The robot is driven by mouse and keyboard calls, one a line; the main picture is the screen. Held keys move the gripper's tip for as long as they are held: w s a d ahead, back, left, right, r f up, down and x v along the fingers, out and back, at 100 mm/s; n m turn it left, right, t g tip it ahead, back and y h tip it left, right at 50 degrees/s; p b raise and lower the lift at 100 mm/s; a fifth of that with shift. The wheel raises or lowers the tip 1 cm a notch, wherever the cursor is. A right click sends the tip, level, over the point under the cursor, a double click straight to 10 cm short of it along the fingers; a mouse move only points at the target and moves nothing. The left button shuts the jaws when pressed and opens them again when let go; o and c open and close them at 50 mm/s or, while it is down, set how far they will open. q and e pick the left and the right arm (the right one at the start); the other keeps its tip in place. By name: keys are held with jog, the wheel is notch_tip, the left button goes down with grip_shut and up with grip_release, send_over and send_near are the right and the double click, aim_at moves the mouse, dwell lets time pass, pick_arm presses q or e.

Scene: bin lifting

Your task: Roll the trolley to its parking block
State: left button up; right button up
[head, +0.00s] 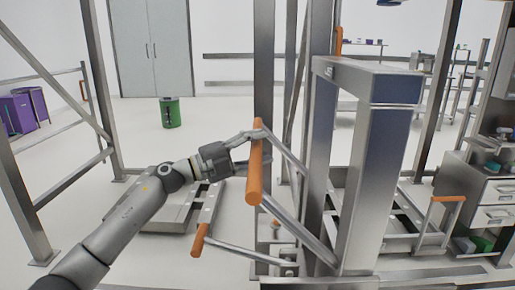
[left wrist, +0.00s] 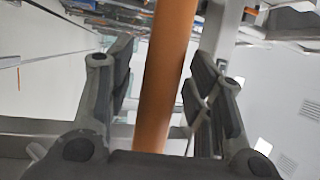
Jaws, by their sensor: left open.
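My left gripper (head: 262,148) is open around an upright orange handle (head: 254,178) on a grey metal bar. In the left wrist view, the handle (left wrist: 166,75) runs between the two open fingers (left wrist: 160,95), with gaps visible on both sides. A low grey wheeled frame, perhaps the trolley (head: 165,212), stands on the floor behind my left arm, partly hidden. Another low frame with an orange-topped handle (head: 448,199) is at the right. I cannot tell which is the trolley, and cannot make out the parking block. My right gripper is not in view.
A tall grey metal post structure (head: 385,150) stands right of the handle. A second orange grip (head: 200,240) lies lower down. The floor at centre left is open.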

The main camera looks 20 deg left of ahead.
pick_arm(q)
grip_shut()
jog(key=shift+a, duration=0.2)
